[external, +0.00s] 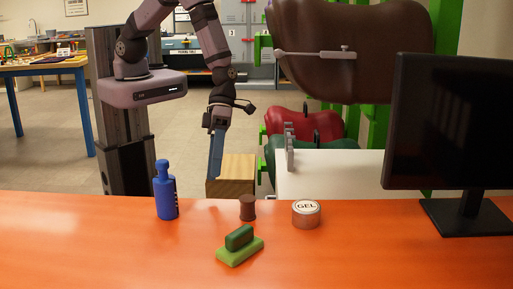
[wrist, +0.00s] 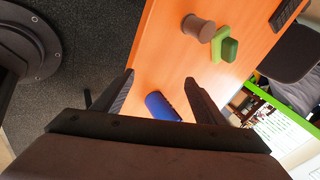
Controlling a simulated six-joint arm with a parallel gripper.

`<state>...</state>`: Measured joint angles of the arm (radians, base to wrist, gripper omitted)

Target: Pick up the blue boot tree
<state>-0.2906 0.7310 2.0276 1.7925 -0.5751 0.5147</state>
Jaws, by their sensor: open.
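The blue boot tree (external: 165,193) stands upright at the back left edge of the orange table in the external view, with a narrower neck and a rounded top. In the wrist view it is a blue rounded shape (wrist: 160,107) between the fingers, close to the right one; its full outline does not show there. My gripper (external: 214,176) hangs over the back edge of the table, to the right of the boot tree and apart from it. In the wrist view my gripper (wrist: 160,77) has its two dark fingers spread, with nothing held between them.
A brown spool (external: 247,207), a green brush-like block (external: 240,245) and a GEL tin (external: 306,214) stand on the table (external: 90,250) to the right. A wooden block (external: 238,174) is behind the table edge. A monitor (external: 450,125) stands far right. The table's front left is clear.

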